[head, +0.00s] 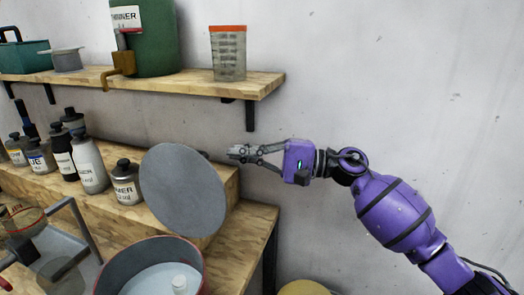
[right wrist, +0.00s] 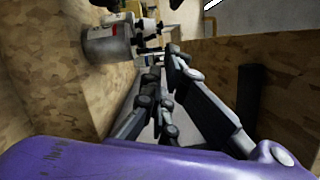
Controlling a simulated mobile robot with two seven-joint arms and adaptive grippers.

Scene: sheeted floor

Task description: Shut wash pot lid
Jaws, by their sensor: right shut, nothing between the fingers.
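The wash pot (head: 112,278) is a round, red-rimmed vessel at the bottom of the head view, open at the top. Its grey round lid (head: 183,190) stands raised and tilted at the pot's far side. My right gripper (head: 232,152) reaches in from the right, its fingers shut and empty, near the lid's upper right edge. Whether it touches the lid is not clear. In the right wrist view the shut fingers (right wrist: 152,92) point between wooden surfaces; I cannot make out the lid there. My left gripper is not in view.
A stepped wooden bench (head: 243,232) holds several labelled bottles (head: 88,165) left of the lid. Above it, a wall shelf (head: 190,86) carries a green canister (head: 152,40) and an orange-rimmed cup (head: 229,55). The wall space right of the shelf is clear.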

